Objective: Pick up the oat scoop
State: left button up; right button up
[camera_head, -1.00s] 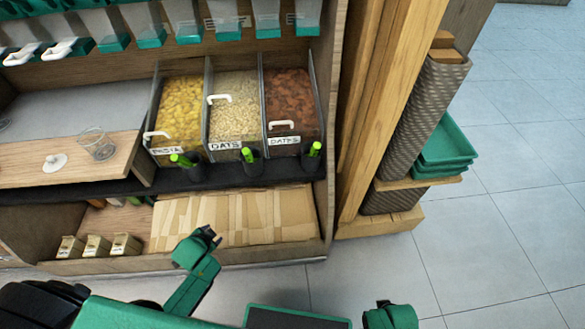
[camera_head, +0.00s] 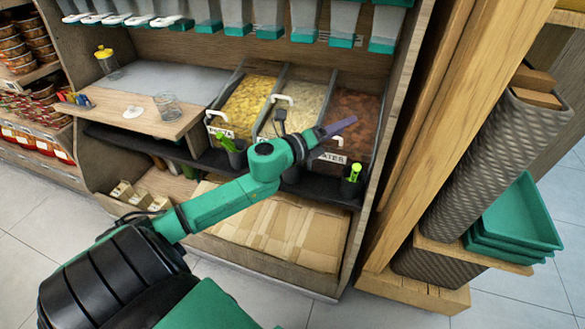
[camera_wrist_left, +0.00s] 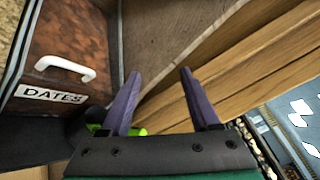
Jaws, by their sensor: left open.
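The oat scoop is hidden behind my left arm in the head view; its place is below the middle bin of oats (camera_head: 304,98). My left gripper (camera_head: 340,126) has purple fingers and hangs in front of the dates bin (camera_head: 358,108), right of the oats bin. It is open and empty. In the left wrist view the open fingers (camera_wrist_left: 160,73) point toward the wooden side panel. A bright green scoop handle (camera_wrist_left: 139,132) shows partly behind the left finger, below the dates bin (camera_wrist_left: 73,35). My right gripper is out of view.
Green-handled scoops stand in dark holders below the pasta bin (camera_head: 228,143) and dates bin (camera_head: 354,173). A wooden post (camera_head: 440,130) rises close on the right. A glass jar (camera_head: 167,106) stands on the left counter. Cardboard (camera_head: 290,235) covers the lower shelf.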

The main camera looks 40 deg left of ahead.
pick_arm(q)
jog(key=s+d+r+m+g+h+b, duration=0.1)
jog(key=s+d+r+m+g+h, duration=0.25)
jog(key=m, duration=0.85)
jog(key=s+a+f+m+g+y+b, duration=0.1)
jog(key=s+a+m+g+y, duration=0.15)
jog(key=a+m, duration=0.2)
jog(key=s+a+f+m+g+y, duration=0.2)
jog(key=a+m+g+y, duration=0.15)
jog(key=a, duration=0.25)
jog(key=s+a+f+m+g+y+b, duration=0.1)
jog(key=s+a+m+g+y, duration=0.15)
jog(key=a+m+y, duration=0.2)
jog(key=shift+h, duration=0.4)
jog(key=x, duration=0.4)
jog(key=p+x, duration=0.1)
jog(key=x, duration=0.4)
jog(key=a+x, duration=0.1)
jog(key=x, duration=0.4)
jog(key=shift+s+f, duration=0.2)
jog(key=shift+f, duration=0.05)
jog(key=shift+s+r, duration=0.1)
grip_shut()
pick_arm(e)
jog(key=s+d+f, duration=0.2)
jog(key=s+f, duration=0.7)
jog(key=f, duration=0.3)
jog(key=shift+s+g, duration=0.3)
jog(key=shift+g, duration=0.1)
